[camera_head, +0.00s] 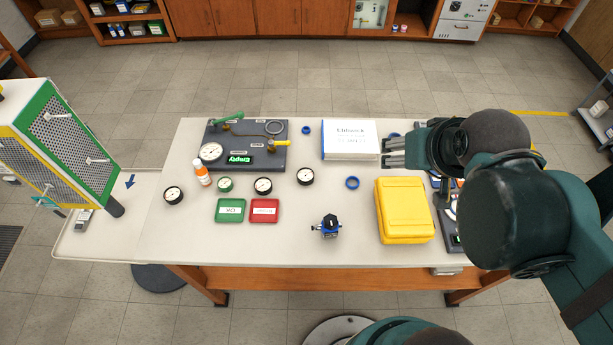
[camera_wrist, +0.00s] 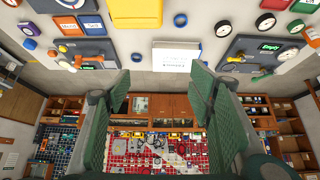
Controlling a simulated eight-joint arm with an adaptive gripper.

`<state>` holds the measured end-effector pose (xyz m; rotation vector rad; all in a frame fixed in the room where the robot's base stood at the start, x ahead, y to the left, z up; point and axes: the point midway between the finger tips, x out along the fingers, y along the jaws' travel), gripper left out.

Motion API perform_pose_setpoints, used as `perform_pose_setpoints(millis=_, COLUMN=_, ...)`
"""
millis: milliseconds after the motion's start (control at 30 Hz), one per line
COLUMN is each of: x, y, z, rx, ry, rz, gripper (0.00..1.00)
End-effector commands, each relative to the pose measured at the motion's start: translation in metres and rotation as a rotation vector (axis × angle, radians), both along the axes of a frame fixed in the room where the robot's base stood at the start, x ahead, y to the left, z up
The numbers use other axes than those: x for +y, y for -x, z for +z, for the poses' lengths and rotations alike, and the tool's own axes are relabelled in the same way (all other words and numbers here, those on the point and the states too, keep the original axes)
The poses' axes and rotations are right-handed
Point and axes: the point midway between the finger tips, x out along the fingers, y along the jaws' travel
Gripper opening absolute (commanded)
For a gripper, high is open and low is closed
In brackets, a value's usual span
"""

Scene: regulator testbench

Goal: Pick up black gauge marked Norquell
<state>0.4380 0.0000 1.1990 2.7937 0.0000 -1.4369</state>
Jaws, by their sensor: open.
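Three round black-rimmed gauges with white dials lie on the table: one at the far left (camera_head: 173,195), one near the middle (camera_head: 263,185), and one right of it (camera_head: 306,176). Their markings are too small to read, so I cannot tell which is Norquell. Two black-rimmed gauges also show at the upper right of the wrist view (camera_wrist: 265,22). A green-rimmed gauge (camera_head: 225,184) lies between the left and middle ones. My gripper (camera_head: 393,152) is open and empty, right of the gauges, beside the book; its spread fingers show in the wrist view (camera_wrist: 160,115).
A green tray (camera_head: 230,217) and a red tray (camera_head: 264,218) lie in front of the gauges. A test board (camera_head: 270,158) and an orange bottle (camera_head: 203,174) are behind. A white book (camera_head: 350,136), yellow case (camera_head: 403,210) and blue regulator (camera_head: 328,227) stand to the right.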

Motion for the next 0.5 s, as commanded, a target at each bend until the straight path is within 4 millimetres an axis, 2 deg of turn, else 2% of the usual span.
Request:
perform_pose_setpoints(millis=267, x=0.0007, y=-0.0009, z=-0.0001, rx=0.002, ry=0.002, rz=0.005, gripper=0.53)
perform_pose_setpoints(millis=500, x=0.0072, y=-0.0099, z=-0.0019, rx=0.025, ry=0.023, rz=0.05, gripper=0.53)
